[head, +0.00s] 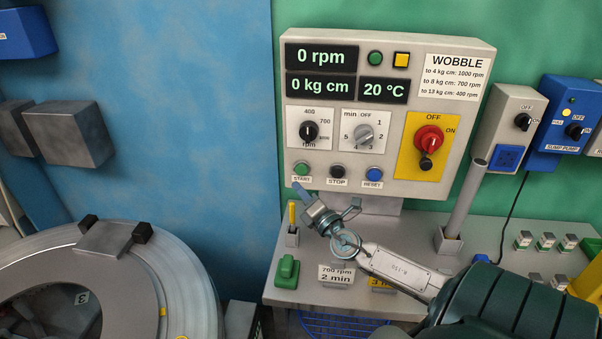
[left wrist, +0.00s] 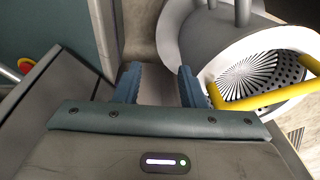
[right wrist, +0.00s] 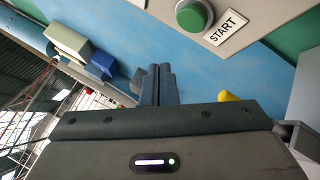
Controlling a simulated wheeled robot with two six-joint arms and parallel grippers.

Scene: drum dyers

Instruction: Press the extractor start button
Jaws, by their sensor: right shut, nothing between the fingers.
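The green START button (head: 302,169) is at the lower left of the grey control panel (head: 478,60), above its START label. It also shows large at the top of the right wrist view (right wrist: 194,15). My right gripper (head: 298,188) is shut and empty, its blue fingertips just below the START label in the head view. In the right wrist view the shut fingers (right wrist: 157,84) lie below and left of the button, apart from it. My left gripper (left wrist: 158,85) shows only in the left wrist view, open and empty, with its two blue fingers apart.
A black STOP button (head: 338,171) and a blue RESET button (head: 374,173) sit right of START. The display reads 0 rpm. A bench (head: 410,232) below holds a yellow-topped holder and a green block (head: 287,271). The round extractor drum (head: 185,262) stands at left.

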